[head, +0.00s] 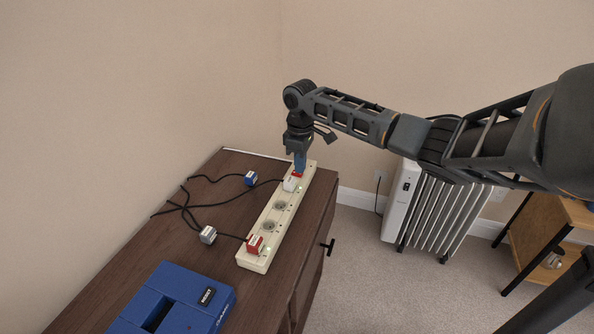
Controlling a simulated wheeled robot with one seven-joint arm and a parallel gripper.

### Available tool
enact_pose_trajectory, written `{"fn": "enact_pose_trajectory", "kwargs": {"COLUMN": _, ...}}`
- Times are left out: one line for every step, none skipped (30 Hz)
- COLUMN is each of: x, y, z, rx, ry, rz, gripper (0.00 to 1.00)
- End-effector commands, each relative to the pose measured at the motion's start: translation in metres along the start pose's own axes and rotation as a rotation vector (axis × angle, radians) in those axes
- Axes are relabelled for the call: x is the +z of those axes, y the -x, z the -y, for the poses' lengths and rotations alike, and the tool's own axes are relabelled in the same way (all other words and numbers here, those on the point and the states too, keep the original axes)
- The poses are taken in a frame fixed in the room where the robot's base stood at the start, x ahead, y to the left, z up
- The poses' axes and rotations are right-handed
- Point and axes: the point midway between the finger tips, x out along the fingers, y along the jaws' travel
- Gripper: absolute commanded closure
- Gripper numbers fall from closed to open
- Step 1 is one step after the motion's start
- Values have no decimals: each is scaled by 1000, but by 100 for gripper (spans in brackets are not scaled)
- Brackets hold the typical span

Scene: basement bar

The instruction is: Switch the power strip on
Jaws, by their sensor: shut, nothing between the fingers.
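A long cream power strip (273,226) lies on the brown cabinet top, running from near front to far back. A red and white plug (255,244) sits at its near end, with a small green light beside it. A white plug (291,183) sits towards its far end, also near a small green glow. My gripper (299,169) points down over the far end of the strip, its fingers together.
A blue-and-white plug (250,178) and a grey plug (208,234) lie on the cabinet top (145,247) with black cables. A blue box-like thing (180,303) is at the near left. Behind the arm stand a white radiator (400,205) and a wooden table (540,225).

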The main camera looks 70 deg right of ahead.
Motion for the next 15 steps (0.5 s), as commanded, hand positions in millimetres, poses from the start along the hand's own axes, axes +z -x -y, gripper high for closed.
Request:
{"fn": "enact_pose_trajectory", "kwargs": {"x": 0, "y": 8, "z": 0, "rx": 0, "ry": 0, "rz": -1, "gripper": 100}}
{"fn": "enact_pose_trajectory", "kwargs": {"x": 0, "y": 11, "z": 0, "rx": 0, "ry": 0, "rz": -1, "gripper": 100}}
{"fn": "enact_pose_trajectory", "kwargs": {"x": 0, "y": 14, "z": 0, "rx": -1, "ry": 0, "rz": -1, "gripper": 100}}
{"fn": "enact_pose_trajectory", "kwargs": {"x": 0, "y": 16, "z": 0, "rx": -1, "ry": 0, "rz": -1, "gripper": 100}}
{"fn": "enact_pose_trajectory", "kwargs": {"x": 0, "y": 18, "z": 0, "rx": -1, "ry": 0, "rz": -1, "gripper": 100}}
{"fn": "enact_pose_trajectory", "kwargs": {"x": 0, "y": 21, "z": 0, "rx": -1, "ry": 0, "rz": -1, "gripper": 100}}
{"fn": "enact_pose_trajectory", "kwargs": {"x": 0, "y": 23, "z": 1, "rx": -1, "ry": 0, "rz": -1, "gripper": 100}}
{"fn": "enact_pose_trajectory", "kwargs": {"x": 0, "y": 25, "z": 1, "rx": -1, "ry": 0, "rz": -1, "gripper": 100}}
{"fn": "enact_pose_trajectory", "kwargs": {"x": 0, "y": 28, "z": 1, "rx": -2, "ry": 0, "rz": -1, "gripper": 100}}
{"fn": "enact_pose_trajectory", "kwargs": {"x": 0, "y": 30, "z": 0, "rx": -2, "ry": 0, "rz": -1, "gripper": 100}}
{"fn": "enact_pose_trajectory", "kwargs": {"x": 0, "y": 32, "z": 0, "rx": -1, "ry": 0, "rz": -1, "gripper": 100}}
{"fn": "enact_pose_trajectory", "kwargs": {"x": 0, "y": 35, "z": 0, "rx": -1, "ry": 0, "rz": 0, "gripper": 100}}
{"fn": "enact_pose_trajectory", "kwargs": {"x": 0, "y": 37, "z": 0, "rx": -1, "ry": 1, "rz": 0, "gripper": 100}}
{"fn": "enact_pose_trajectory", "kwargs": {"x": 0, "y": 39, "z": 0, "rx": -1, "ry": 1, "rz": 0, "gripper": 100}}
{"fn": "enact_pose_trajectory", "kwargs": {"x": 0, "y": 41, "z": 0, "rx": -1, "ry": 1, "rz": 0, "gripper": 100}}
